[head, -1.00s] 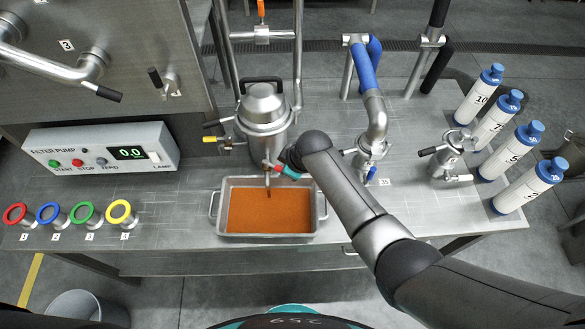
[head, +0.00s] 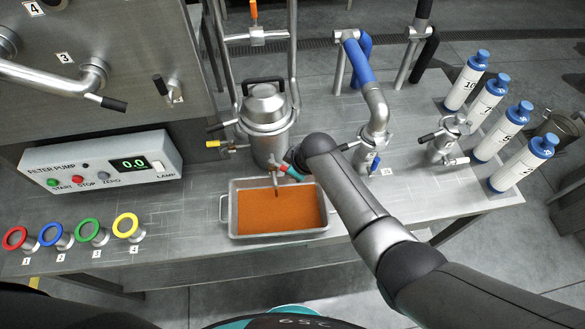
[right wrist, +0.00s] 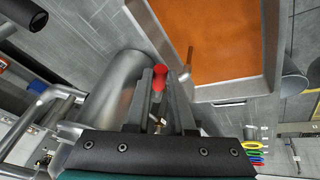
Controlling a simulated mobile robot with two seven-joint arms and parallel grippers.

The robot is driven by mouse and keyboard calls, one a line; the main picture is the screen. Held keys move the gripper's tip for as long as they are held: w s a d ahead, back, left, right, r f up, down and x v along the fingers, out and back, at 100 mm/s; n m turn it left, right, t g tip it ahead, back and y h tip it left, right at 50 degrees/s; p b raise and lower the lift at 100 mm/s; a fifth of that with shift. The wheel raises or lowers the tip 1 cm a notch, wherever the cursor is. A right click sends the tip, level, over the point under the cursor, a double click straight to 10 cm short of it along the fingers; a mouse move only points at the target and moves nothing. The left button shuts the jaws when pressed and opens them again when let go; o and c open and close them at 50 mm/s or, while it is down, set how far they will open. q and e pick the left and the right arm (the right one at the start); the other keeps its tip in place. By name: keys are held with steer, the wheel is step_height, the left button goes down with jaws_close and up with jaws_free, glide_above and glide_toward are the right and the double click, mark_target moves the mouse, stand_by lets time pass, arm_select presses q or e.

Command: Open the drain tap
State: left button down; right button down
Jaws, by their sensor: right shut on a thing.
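The drain tap has a red handle, small in the head view (head: 280,163) and clearer in the right wrist view (right wrist: 159,79). It sits low on the front of the steel filter vessel (head: 266,120), with its spout pointing down over a steel tray (head: 232,212) of orange liquid (head: 262,212). My right gripper (right wrist: 166,88) is shut on the red handle, which shows between its two fingers. In the head view my right arm partly hides the tap. My left gripper is not in view.
A filter pump panel (head: 103,160) and several coloured rings stand at left. A blue-handled pipe (head: 360,65), a small steel valve fitting (head: 447,138) and several white numbered bottles (head: 516,165) stand at right. The bench front edge is close below the tray.

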steer(key=c, duration=0.8)
jaws_free()
steer(key=shift+o, duration=0.2)
steer(key=shift+s+d+r+p, duration=0.15)
steer(key=shift+r+p, duration=0.15)
steer(key=shift+r, duration=0.15)
steer(key=p+v, duration=0.3)
steer(key=v, duration=1.1)
steer(key=shift+s, duration=0.15)
steer(key=shift+r, duration=0.1)
steer(key=shift+s, duration=0.1)
